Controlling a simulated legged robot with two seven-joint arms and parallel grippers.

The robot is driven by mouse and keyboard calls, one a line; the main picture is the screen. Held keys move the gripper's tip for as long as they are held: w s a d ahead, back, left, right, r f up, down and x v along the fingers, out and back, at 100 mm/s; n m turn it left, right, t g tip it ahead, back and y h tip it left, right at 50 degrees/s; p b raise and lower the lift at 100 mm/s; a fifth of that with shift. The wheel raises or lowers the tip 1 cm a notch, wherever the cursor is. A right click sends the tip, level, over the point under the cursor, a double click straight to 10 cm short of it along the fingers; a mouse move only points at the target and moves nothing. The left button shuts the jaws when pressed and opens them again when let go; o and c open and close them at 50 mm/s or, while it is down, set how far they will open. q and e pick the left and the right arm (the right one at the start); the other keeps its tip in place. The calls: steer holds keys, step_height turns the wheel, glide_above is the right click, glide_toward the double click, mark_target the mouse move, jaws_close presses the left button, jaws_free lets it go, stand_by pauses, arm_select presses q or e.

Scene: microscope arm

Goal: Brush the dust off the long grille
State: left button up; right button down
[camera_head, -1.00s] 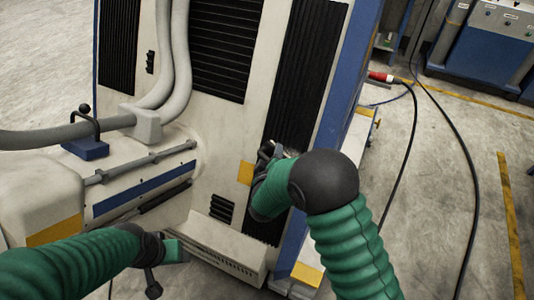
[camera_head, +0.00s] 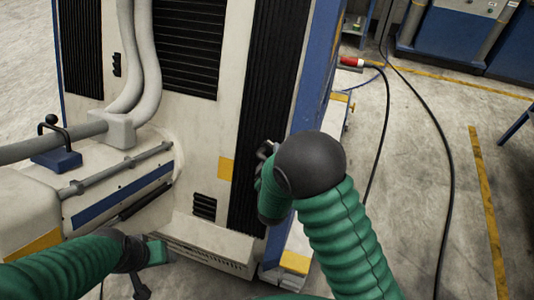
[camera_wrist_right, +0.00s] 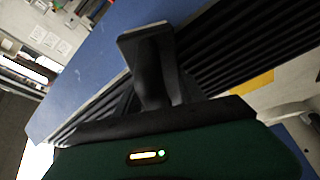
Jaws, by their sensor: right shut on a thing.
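The long grille (camera_head: 275,70) is a tall black slatted strip on the right side of the pale cabinet front, beside its blue edge. It also crosses the right wrist view (camera_wrist_right: 245,45) on a slant. No dust can be made out on it. My right gripper (camera_head: 264,150) is at the lower half of the grille, shut on a brush that is mostly hidden by my wrist. I cannot tell whether the bristles touch the slats. A dark gripper part (camera_wrist_right: 150,65) stands out in the wrist view. My left gripper (camera_head: 155,252) is low at the left; its jaws are unclear.
A wider black grille (camera_head: 188,45) and a small vent (camera_head: 204,206) are on the same cabinet. Grey hoses (camera_head: 140,70) and a blue clamp block (camera_head: 57,158) stand at the left. A black cable (camera_head: 447,180) lies on the open floor at the right.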

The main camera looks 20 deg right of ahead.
mark_target(243, 143)
steer(key=shift+w+a+p, duration=0.25)
steer(key=shift+w+a, duration=0.45)
steer(key=shift+a, duration=0.35)
steer(key=shift+w+a+p, duration=0.2)
steer(key=shift+w+a, duration=0.55)
steer(key=shift+a, duration=0.25)
steer(key=shift+w+a+p, duration=0.25)
steer(key=shift+w+a, duration=0.45)
steer(key=shift+a, duration=0.35)
steer(key=shift+w+a+p, duration=0.2)
steer(key=shift+w+a, duration=0.2)
steer(key=shift+a, duration=0.25)
steer(key=shift+w+a+p, duration=0.2)
steer(key=shift+w+a, duration=0.2)
steer(key=shift+a, duration=0.2)
steer(key=shift+a+r+p, duration=0.1)
steer(key=shift+r+p, duration=0.05)
steer(key=shift+p, duration=0.15)
steer(key=shift+s+d, duration=0.15)
steer(key=shift+d, duration=0.25)
steer(key=shift+s+d+p, duration=0.3)
steer(key=shift+s+d, duration=0.5)
steer(key=shift+d, duration=0.35)
steer(key=shift+s+d+p, duration=0.25)
steer(key=shift+s+d, duration=0.55)
steer(key=shift+d, duration=0.35)
steer(key=shift+s+d, duration=0.6)
steer(key=shift+d, duration=0.25)
steer(key=shift+s+d, duration=0.6)
steer(key=shift+d, duration=0.25)
